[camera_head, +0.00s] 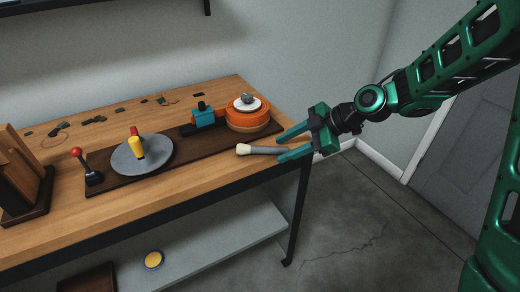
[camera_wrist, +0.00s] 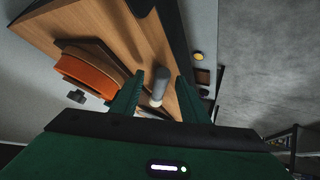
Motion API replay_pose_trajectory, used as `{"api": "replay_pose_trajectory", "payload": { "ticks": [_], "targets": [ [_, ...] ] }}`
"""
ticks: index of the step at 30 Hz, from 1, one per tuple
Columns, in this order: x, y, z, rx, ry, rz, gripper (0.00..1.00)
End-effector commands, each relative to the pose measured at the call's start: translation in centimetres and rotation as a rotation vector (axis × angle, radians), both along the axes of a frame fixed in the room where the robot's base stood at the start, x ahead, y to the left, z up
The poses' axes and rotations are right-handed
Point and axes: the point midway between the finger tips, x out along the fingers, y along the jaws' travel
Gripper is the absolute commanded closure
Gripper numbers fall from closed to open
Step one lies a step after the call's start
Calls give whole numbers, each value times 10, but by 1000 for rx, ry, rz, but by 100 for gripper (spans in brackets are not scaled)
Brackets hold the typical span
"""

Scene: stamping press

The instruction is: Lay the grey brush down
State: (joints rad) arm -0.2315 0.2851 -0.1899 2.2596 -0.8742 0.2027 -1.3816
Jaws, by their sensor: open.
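The grey brush (camera_head: 268,150) lies on its side near the front right edge of the wooden bench (camera_head: 210,193), its cream tip pointing left in the head view. My gripper (camera_head: 279,147) is open at its right end, with one finger on either side. In the wrist view the brush (camera_wrist: 161,80) shows between the two spread fingers of my gripper (camera_wrist: 160,82), with a gap on each side. Its pale end is nearer the wrist camera there.
A dark board (camera_head: 115,186) behind the brush carries a grey disc (camera_head: 125,160) with a yellow and red piece, a teal block (camera_head: 203,118) and an orange round base (camera_head: 248,121). A red-knobbed lever (camera_head: 92,177) stands left. A grey shelf (camera_head: 220,238) is below.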

Motion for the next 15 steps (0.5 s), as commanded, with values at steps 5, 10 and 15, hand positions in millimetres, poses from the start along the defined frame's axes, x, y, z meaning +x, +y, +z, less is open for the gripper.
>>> {"api": "replay_pose_trajectory", "payload": {
  "ticks": [5,10,15],
  "targets": [
    [0,0,0,0,-1,-1,59],
    [0,0,0,0,-1,-1,100],
    [0,0,1,0,-1,-1,100]
  ]
}}
